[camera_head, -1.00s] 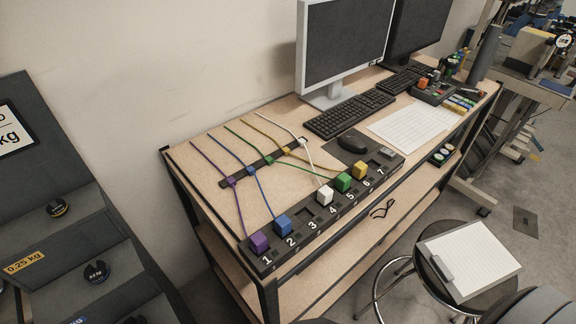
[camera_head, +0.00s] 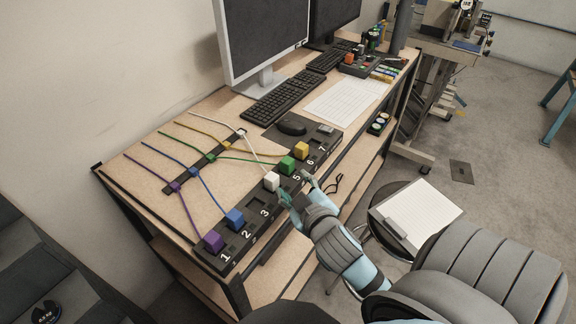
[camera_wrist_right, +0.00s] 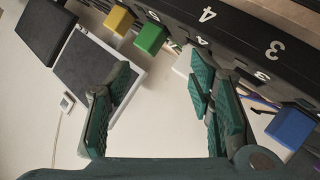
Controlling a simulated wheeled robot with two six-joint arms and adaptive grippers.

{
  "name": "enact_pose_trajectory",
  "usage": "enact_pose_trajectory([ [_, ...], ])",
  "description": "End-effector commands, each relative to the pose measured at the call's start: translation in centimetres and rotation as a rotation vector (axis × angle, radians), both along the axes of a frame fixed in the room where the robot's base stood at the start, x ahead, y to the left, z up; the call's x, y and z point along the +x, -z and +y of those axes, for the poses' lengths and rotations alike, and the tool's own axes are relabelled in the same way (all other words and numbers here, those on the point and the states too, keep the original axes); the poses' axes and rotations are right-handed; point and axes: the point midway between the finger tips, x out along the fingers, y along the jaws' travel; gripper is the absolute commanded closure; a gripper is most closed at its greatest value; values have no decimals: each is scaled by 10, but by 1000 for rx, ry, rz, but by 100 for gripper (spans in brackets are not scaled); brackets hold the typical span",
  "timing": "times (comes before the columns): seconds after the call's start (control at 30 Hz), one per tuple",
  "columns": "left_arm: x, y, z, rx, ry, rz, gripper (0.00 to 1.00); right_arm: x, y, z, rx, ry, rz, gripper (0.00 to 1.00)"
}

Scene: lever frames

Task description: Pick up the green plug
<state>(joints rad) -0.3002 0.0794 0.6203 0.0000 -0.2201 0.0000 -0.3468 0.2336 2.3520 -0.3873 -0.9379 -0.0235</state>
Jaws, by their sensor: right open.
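The green plug (camera_head: 287,165) sits upright in the numbered black strip (camera_head: 256,240), between the white plug (camera_head: 271,181) and the yellow plug (camera_head: 301,149). A green cable runs left from it. My right gripper (camera_head: 296,187) is open and empty at the strip's front side, close to the white and green plugs. In the right wrist view, the green plug (camera_wrist_right: 150,38) lies beyond the open fingers (camera_wrist_right: 160,95), apart from them, with the yellow plug (camera_wrist_right: 119,20) beside it. The white plug there is partly hidden by a finger. My left gripper is not in view.
The blue plug (camera_head: 235,218) and purple plug (camera_head: 213,241) stand farther along the strip. A mouse (camera_head: 291,124), keyboard (camera_head: 280,97) and monitor (camera_head: 262,40) are behind. A stool with a clipboard (camera_head: 418,212) stands in front of the desk. Cables cross the desktop.

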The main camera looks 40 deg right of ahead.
Motion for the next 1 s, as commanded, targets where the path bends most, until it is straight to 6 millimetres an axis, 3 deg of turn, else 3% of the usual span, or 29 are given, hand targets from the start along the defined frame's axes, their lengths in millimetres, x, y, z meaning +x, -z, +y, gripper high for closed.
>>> enact_pose_trajectory([
  [0.07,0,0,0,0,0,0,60,37,-63,-2,-182,-76,-221,52],
  [0.17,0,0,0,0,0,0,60,71,-166,25,-538,-250,-562,52],
  [0.2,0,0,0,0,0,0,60,77,-203,49,-721,-350,-696,52],
  [0.23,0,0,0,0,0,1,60,77,-226,72,-876,-442,-790,52],
  [0.3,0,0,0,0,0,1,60,76,-244,130,-1291,-727,-936,52],
  [0.37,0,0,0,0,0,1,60,80,-218,157,-1671,-1031,-926,52],
  [0.4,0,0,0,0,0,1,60,86,-188,152,-1889,-1246,-828,52],
  [0.47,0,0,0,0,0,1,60,95,-147,113,-2111,-1546,-574,52],
  [0.5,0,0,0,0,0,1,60,97,-128,75,-2183,-1718,-369,52],
  [0.6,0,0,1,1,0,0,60,84,-112,-13,-2174,-2010,102,52],
  [0.7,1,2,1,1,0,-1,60,67,-112,-60,-2083,-2135,366,52],
  [0.8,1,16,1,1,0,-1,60,64,-95,-71,-2042,-2172,440,52],
  [0.93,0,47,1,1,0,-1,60,76,-56,-66,-2040,-2175,435,52],
  [1.0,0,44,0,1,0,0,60,82,-45,-64,-2037,-2179,436,52],
])
